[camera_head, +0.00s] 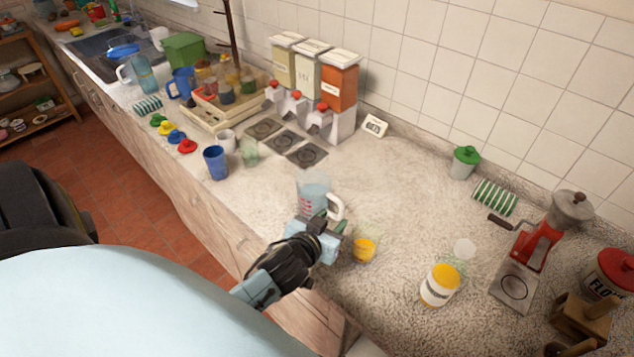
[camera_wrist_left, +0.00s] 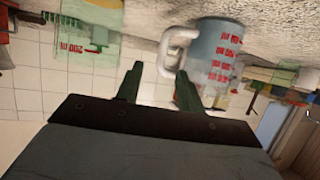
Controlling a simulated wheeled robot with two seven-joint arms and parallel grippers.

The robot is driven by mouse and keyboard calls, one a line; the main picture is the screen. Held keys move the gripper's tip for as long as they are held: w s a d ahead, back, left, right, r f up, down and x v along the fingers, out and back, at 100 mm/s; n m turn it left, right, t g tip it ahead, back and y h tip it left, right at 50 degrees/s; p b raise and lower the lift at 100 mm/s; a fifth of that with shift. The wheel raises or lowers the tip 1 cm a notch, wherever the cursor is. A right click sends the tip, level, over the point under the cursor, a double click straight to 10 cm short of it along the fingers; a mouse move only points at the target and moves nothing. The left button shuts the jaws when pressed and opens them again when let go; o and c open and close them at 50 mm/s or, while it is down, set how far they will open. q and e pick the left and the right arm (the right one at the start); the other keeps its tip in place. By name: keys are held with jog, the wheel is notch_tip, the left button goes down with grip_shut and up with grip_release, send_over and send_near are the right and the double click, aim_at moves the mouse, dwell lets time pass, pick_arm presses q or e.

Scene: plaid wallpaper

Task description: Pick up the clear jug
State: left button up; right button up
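The clear jug (camera_head: 313,187) stands upright on the counter, with red measuring marks and a white handle (camera_head: 337,208) on its near right side. My left gripper (camera_head: 330,226) is close to the handle, at the near side of the jug. In the left wrist view, which is upside down, the two fingers (camera_wrist_left: 159,69) are spread apart. The handle (camera_wrist_left: 178,45) shows between and beyond their tips, and the jug body (camera_wrist_left: 217,60) is behind the right finger. I cannot tell whether a finger touches the handle. My right gripper is not in view.
A clear cup with orange contents (camera_head: 364,248) stands just right of my left gripper. A yellow-lidded jar (camera_head: 440,285) and red grinder (camera_head: 537,245) are farther right. A blue cup (camera_head: 215,162) and dispensers (camera_head: 312,75) are left and behind. Counter behind the jug is clear.

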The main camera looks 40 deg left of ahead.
aim_at(340, 212)
pick_arm(q)
jog(key=shift+f+x, duration=0.2)
jog(key=shift+x, duration=1.1)
jog(key=shift+f+x, duration=0.2)
jog(key=shift+x, duration=1.15)
jog(key=shift+s, duration=0.2)
jog(key=shift+r, duration=0.1)
grip_shut()
